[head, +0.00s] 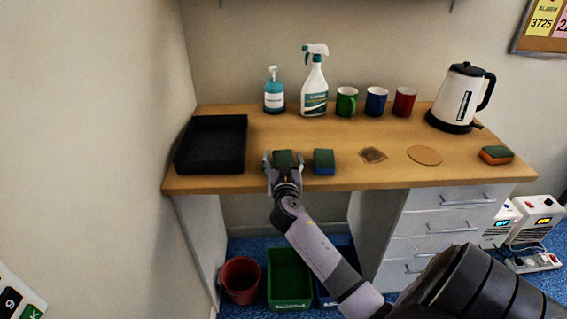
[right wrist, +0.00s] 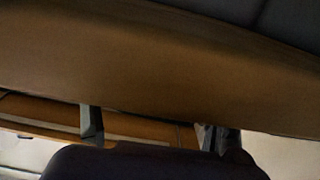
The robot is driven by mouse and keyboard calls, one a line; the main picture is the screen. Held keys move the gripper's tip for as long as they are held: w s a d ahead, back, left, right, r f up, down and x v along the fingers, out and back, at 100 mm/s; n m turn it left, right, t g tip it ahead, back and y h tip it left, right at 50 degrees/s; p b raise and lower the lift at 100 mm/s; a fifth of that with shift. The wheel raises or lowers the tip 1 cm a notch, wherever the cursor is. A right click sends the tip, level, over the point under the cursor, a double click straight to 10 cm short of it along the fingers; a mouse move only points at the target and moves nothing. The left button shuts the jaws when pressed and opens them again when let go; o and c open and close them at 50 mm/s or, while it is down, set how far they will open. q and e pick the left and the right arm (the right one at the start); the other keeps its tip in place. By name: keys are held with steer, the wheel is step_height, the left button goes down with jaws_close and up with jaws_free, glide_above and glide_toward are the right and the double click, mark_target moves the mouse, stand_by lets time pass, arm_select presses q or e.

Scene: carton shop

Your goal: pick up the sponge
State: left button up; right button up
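A sponge with a green top (head: 283,155) is at the front left of the wooden desk, between the fingers of my right gripper. My right gripper (head: 283,161) reaches the desk's front edge, its fingers spread on either side of that sponge. I cannot tell whether they touch it. The fingers also show apart in the right wrist view (right wrist: 150,128), with a blurred brown surface beyond. A green and blue sponge (head: 324,162) lies just to the right. A green and orange sponge (head: 495,155) lies at the desk's right end. My left gripper is not in view.
A black tray (head: 212,164) stands on the desk left of the gripper. A soap bottle (head: 274,96), spray bottle (head: 314,88), several mugs and a kettle (head: 461,96) stand behind. A brown patch (head: 373,154) and a round coaster (head: 425,155) lie to the right. Bins are below.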

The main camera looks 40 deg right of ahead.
steer(key=c, duration=0.6)
steer(key=shift+r, duration=0.1)
